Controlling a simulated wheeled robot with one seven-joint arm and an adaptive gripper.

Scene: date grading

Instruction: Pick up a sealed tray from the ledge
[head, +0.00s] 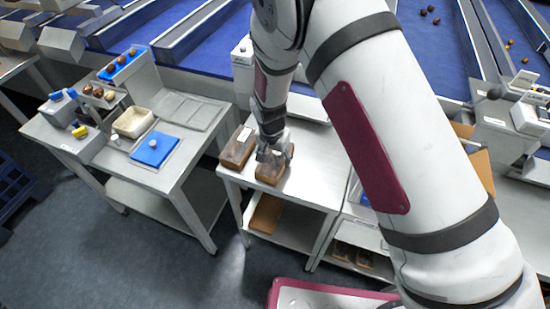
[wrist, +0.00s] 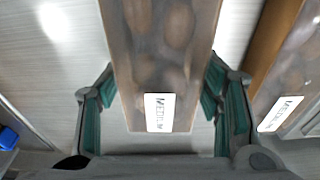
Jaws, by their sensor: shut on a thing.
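My gripper (head: 273,153) is over the small metal table (head: 308,185), its fingers on either side of a sealed brown tray (head: 269,174). In the wrist view this tray (wrist: 163,65) lies between the green finger pads, with a clear film over round dates and a white label reading MEDIUM. My gripper (wrist: 160,100) is shut on it. I cannot tell whether the tray touches the table. A second sealed tray (head: 235,155) stands just left of it in the head view; in the wrist view this tray (wrist: 287,85) is at the right, also labelled MEDIUM.
A grading bench (head: 165,185) stands to the left with a blue pad (head: 154,149), a cream tub (head: 132,123) and several dates. Blue conveyors (head: 225,35) run behind. A cardboard piece (head: 265,214) lies on the lower shelf. The table top is clear to the right.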

